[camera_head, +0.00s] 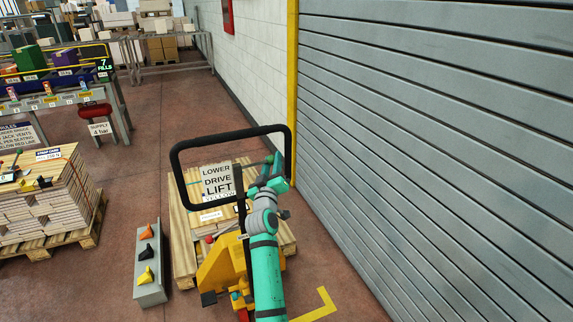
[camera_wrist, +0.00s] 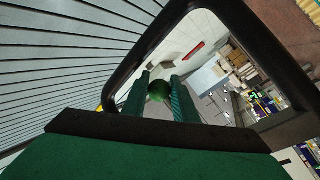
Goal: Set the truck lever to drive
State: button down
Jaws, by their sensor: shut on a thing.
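The yellow pallet truck (camera_head: 222,265) stands in the lower middle of the head view, with a black loop handle (camera_head: 230,136) above it. A sign (camera_head: 217,182) inside the loop reads LOWER, DRIVE, LIFT from top to bottom. My gripper (camera_head: 273,160) is at the right side of the loop. In the wrist view my gripper (camera_wrist: 160,82) has its two fingers on either side of a round green knob (camera_wrist: 158,91), which looks like the lever's end. It is shut on this knob. The lever's shaft is mostly hidden, so its exact setting is hard to tell.
A grey shutter wall (camera_head: 440,130) rises close on the right. A grey stand (camera_head: 150,268) with orange, black and yellow pieces is left of the truck. A loaded pallet (camera_head: 45,205) stands further left. The reddish floor (camera_head: 165,150) is open behind.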

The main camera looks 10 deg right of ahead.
jog(key=shift+a+r, duration=0.1)
jog(key=shift+a, duration=0.45)
jog(key=c, duration=1.4)
grip_release()
jog(key=shift+a+y, duration=0.15)
jog(key=shift+y, duration=0.15)
jog(key=shift+c, duration=0.2)
jog(key=shift+d, duration=0.35)
jog(key=v, duration=1.1)
